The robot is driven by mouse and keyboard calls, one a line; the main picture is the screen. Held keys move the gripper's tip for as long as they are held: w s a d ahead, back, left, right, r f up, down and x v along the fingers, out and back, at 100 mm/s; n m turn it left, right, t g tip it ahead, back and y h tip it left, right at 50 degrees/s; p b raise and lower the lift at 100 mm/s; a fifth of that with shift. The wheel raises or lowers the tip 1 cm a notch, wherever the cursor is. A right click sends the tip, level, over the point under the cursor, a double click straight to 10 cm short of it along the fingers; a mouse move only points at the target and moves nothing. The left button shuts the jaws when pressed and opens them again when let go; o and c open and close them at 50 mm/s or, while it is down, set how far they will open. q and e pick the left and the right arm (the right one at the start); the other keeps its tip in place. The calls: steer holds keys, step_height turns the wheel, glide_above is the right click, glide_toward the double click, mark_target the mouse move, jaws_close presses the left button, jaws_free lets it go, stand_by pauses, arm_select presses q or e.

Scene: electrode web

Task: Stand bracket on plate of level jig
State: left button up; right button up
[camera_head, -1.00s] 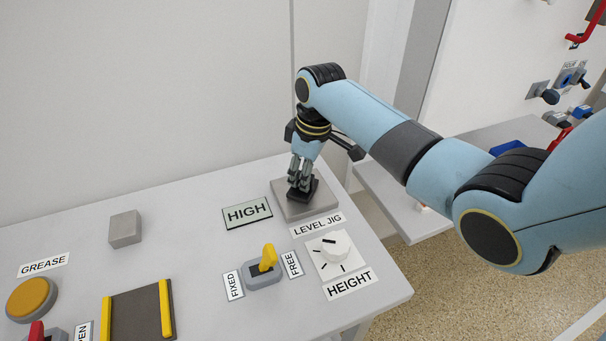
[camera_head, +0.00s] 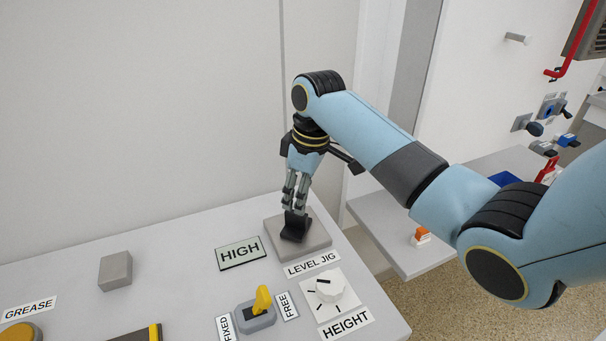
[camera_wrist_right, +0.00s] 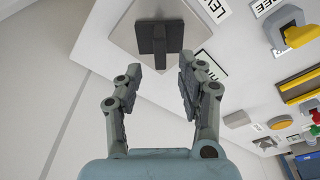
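The black bracket (camera_head: 295,229) stands upright on the grey square plate (camera_head: 320,241) of the level jig. The right wrist view shows the bracket (camera_wrist_right: 159,40) with its base on the plate (camera_wrist_right: 124,36) and its upright part towards me. My right gripper (camera_head: 295,208) is just above the bracket, pointing down. In the right wrist view the fingers (camera_wrist_right: 162,72) are spread, with clear gaps on both sides of the bracket's upright. My left gripper is not in view.
A grey block (camera_head: 115,269) lies to the left. A lower side table (camera_head: 390,240) stands to the right.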

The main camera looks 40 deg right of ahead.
step_height(320, 180, up, 6)
steer(key=shift+s+d, duration=0.25)
steer(key=shift+s, duration=0.15)
stand_by(0.3)
